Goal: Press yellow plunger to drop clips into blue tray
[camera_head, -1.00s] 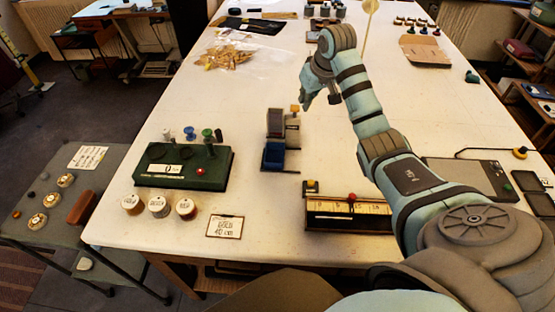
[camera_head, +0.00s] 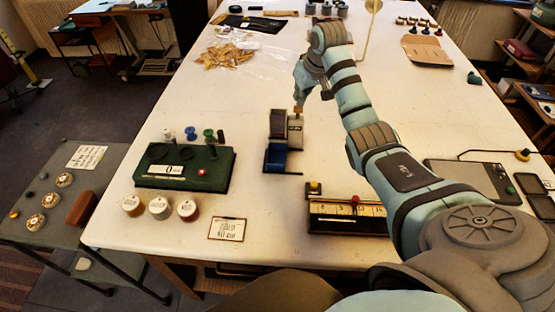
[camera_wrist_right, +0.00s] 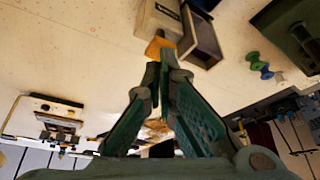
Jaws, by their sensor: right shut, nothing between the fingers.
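The grey clip dispenser (camera_head: 295,132) stands mid-table, with a dark upright hopper (camera_head: 278,124) on its left side and the blue tray (camera_head: 276,159) at its front. The yellow plunger (camera_head: 298,110) is on top of the dispenser. My right gripper (camera_head: 299,100) is shut and empty, pointing down at the plunger. In the right wrist view, my fingertips (camera_wrist_right: 163,62) are at the plunger (camera_wrist_right: 157,46) and overlap its edge; I cannot tell if they press it. Clips in the tray are too small to make out. My left gripper is not in view.
A green box (camera_head: 185,168) with spools stands to the left, with several round tins (camera_head: 159,208) in front. A ruler-marked box (camera_head: 345,216) with coloured knobs is near the front edge, below my arm. A card (camera_head: 228,229) lies between. Table around the tray is clear.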

